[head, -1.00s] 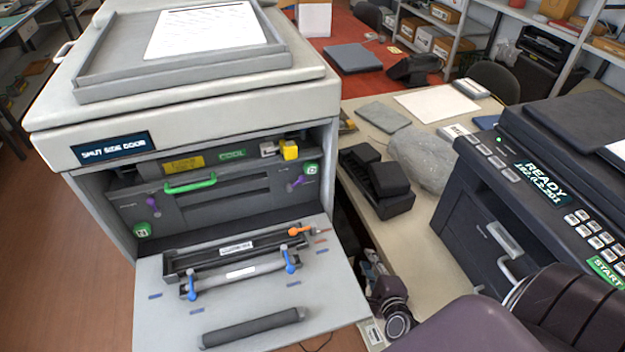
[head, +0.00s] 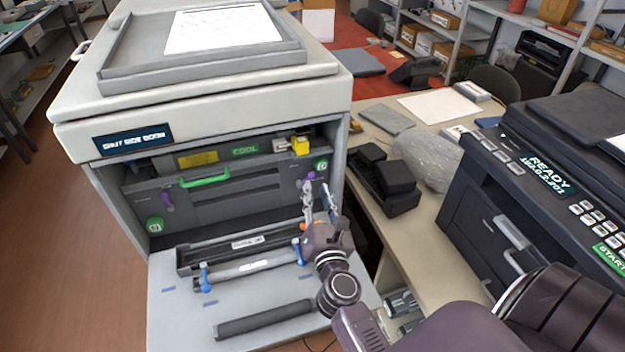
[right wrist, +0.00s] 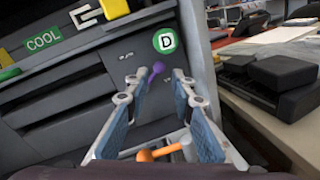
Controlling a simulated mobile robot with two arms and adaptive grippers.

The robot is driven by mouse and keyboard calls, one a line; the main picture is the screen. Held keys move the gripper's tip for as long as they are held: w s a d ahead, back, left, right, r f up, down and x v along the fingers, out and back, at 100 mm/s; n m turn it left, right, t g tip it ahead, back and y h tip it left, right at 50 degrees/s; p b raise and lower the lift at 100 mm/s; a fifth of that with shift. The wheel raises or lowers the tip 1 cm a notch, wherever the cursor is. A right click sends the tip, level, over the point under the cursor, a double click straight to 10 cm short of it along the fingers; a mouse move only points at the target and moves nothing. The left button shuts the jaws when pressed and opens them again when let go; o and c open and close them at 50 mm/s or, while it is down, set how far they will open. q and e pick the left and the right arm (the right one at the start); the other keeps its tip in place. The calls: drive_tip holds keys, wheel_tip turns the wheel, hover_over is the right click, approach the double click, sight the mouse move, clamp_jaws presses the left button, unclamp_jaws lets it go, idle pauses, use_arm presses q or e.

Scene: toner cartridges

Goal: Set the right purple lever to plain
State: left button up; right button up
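The right purple lever (head: 309,177) sits on the dark inner panel of the printer, just below and left of a round green label. In the right wrist view the lever (right wrist: 155,72) shows between and beyond the fingertips, tilted, its knob at the upper right. My right gripper (head: 319,190) is open in front of the panel, its fingers pointing at the lever; in the right wrist view the gripper (right wrist: 156,80) has its fingers apart with nothing held. The lever's printed setting marks are too small to read. My left gripper is not in view.
A left purple lever (head: 167,201) and a green handle (head: 205,178) are on the same panel. The lowered side door (head: 180,325) carries blue levers, an orange lever (right wrist: 160,153) and a dark roller (head: 265,320). A yellow block (head: 300,145) is above the lever.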

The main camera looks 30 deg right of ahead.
sight(313, 177)
drive_tip(key=x, duration=0.3)
drive_tip(key=shift+w+r+p, duration=0.1)
drive_tip(key=shift+w+p, duration=0.15)
drive_tip(key=shift+p, duration=0.05)
drive_tip(key=shift+w+d, duration=0.15)
drive_tip(key=shift+w, duration=0.2)
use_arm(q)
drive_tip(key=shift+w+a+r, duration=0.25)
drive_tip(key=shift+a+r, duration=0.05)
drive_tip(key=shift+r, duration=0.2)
use_arm(e)
drive_tip(key=shift+c, duration=0.3)
